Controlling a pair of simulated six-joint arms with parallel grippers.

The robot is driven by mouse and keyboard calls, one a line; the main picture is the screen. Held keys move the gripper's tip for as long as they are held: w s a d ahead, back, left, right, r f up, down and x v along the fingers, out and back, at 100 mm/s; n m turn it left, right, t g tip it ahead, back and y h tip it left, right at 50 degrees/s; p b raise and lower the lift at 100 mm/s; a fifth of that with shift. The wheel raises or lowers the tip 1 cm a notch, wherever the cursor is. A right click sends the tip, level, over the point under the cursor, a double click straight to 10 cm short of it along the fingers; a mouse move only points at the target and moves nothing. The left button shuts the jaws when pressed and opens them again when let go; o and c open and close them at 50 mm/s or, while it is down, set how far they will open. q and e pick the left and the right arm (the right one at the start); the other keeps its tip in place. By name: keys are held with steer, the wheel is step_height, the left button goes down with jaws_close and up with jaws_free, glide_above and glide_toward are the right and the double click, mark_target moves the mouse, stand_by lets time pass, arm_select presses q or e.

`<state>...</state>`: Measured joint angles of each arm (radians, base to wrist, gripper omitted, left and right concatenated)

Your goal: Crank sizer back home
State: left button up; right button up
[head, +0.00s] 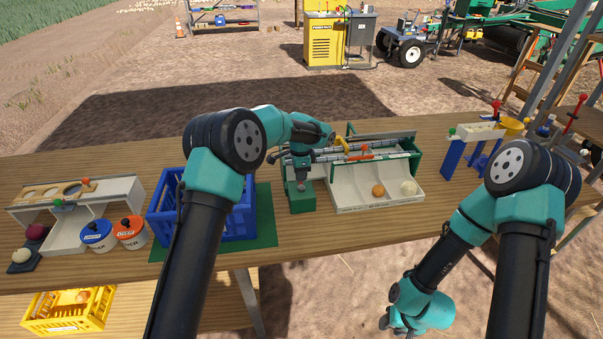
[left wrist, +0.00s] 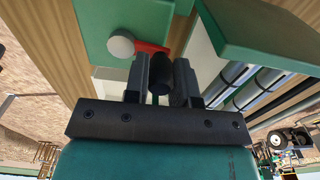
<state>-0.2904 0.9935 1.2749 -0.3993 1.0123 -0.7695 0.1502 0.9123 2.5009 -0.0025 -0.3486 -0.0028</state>
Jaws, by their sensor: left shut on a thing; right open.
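The sizer (head: 348,193) is a green and white machine with grey rollers and sloping white bins, right of centre on the table. Its crank shows in the left wrist view with a red arm (left wrist: 148,47), a pale round hub (left wrist: 121,45) and a dark knob (left wrist: 160,92). My left gripper (head: 301,184) is at the sizer's left end, over the green base. In the left wrist view its fingers (left wrist: 161,88) are shut on the crank's dark knob. My right gripper (head: 398,328) hangs low in front of the table, open, away from the sizer.
An orange onion (head: 378,190) and a white onion (head: 408,187) lie in the sizer's bins. A blue crate (head: 225,222) stands on a green mat just left. Two lidded tubs (head: 130,233) and a white holed stand are further left. A blue-legged stand (head: 453,158) is right.

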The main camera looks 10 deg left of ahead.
arm_select(q)
steer(key=shift+s+a+f, duration=0.1)
steer(key=shift+s+a, duration=0.25)
steer(key=shift+a, duration=0.1)
stand_by(0.3)
steer(key=shift+s+a, duration=0.25)
steer(key=shift+a, duration=0.05)
steer(key=shift+s+a, duration=0.2)
steer(key=shift+s, duration=0.15)
steer(key=shift+s+a, duration=0.3)
steer(key=shift+s, duration=0.15)
stand_by(0.4)
